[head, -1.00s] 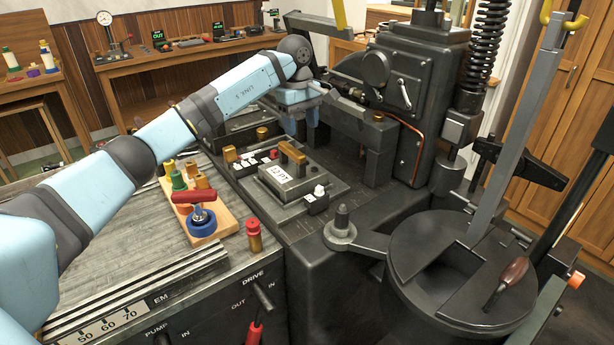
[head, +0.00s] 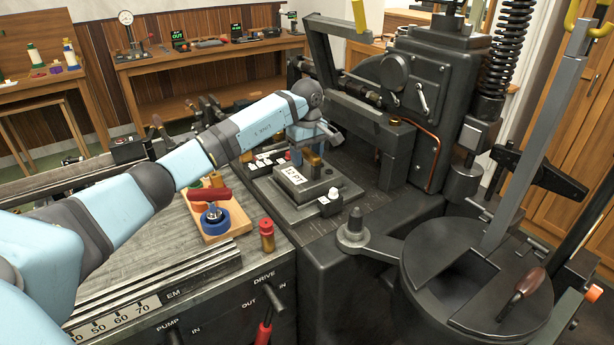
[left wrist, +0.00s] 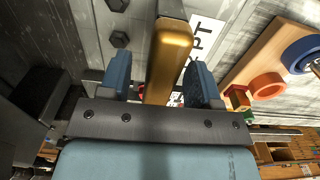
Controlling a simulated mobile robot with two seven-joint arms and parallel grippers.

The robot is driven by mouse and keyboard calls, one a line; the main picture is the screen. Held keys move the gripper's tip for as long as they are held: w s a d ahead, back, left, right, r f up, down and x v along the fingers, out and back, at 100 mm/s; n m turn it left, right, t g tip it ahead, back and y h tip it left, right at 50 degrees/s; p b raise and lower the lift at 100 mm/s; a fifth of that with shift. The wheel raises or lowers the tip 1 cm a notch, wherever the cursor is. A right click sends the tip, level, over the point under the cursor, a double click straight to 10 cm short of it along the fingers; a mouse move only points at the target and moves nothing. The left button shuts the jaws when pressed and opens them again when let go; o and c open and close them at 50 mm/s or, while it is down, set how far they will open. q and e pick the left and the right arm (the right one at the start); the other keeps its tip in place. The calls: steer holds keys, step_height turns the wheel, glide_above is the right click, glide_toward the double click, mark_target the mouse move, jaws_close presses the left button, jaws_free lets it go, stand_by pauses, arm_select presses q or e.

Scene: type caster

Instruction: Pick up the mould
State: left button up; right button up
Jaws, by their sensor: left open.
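The mould (head: 300,193) is a dark grey stepped block with a white "12 PT" label and a brass handle (head: 315,160) on top. It sits on the machine's bed near the middle of the head view. My left gripper (head: 306,149) is at the handle from above, partly hiding it. In the left wrist view, the fingers of the left gripper (left wrist: 160,76) are open, one on each side of the brass handle (left wrist: 170,55), with gaps showing. Part of the label (left wrist: 207,38) shows beside it. My right gripper is not in view.
A wooden tray (head: 226,234) with coloured rings and a red-handled tool lies on the workbench left of the mould. A red-capped brass piece (head: 267,236) stands at the bench edge. A black machine arm (head: 355,116) rises behind the mould; a round pot (head: 430,270) stands at right.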

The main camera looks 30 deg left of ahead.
arm_select(q)
step_height(320, 180, down, 2)
steer(key=shift+c, duration=0.2)
jaws_close()
stand_by(1.3)
steer(key=shift+w+r, duration=0.1)
steer(key=shift+r, duration=0.1)
